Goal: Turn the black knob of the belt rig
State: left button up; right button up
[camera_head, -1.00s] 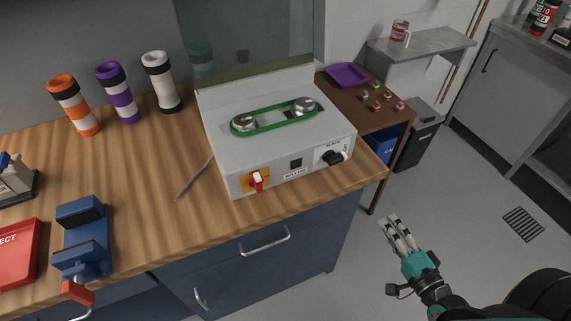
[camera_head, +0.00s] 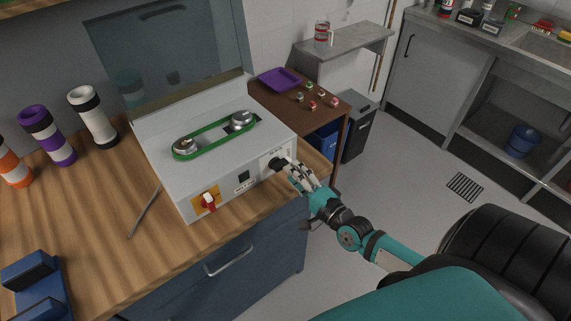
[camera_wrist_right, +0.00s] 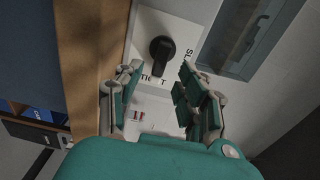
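The belt rig (camera_head: 225,175) is a light grey box on the wooden bench, with a green belt (camera_head: 215,137) around two pulleys on top. Its black knob (camera_head: 277,164) is on the right of the front face, partly hidden by my right gripper (camera_head: 288,170). In the right wrist view the black knob (camera_wrist_right: 161,52) stands on a white label, ahead of the gripper's fingers. My right gripper (camera_wrist_right: 155,92) is open, with its fingers spread to either side below the knob. No contact with the knob shows. My left gripper is not in view.
A red switch on a yellow plate (camera_head: 207,201) is at the rig's front left. A thin grey rod (camera_head: 144,212) lies left of the rig. A brown side table (camera_head: 262,98) with a purple tray (camera_head: 279,79) stands behind right. Open floor lies to the right.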

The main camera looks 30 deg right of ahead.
aim_at(282, 164)
jog(key=shift+w+a, duration=0.2)
jog(key=shift+w, duration=1.85)
jog(key=shift+c, duration=0.3)
grip_shut()
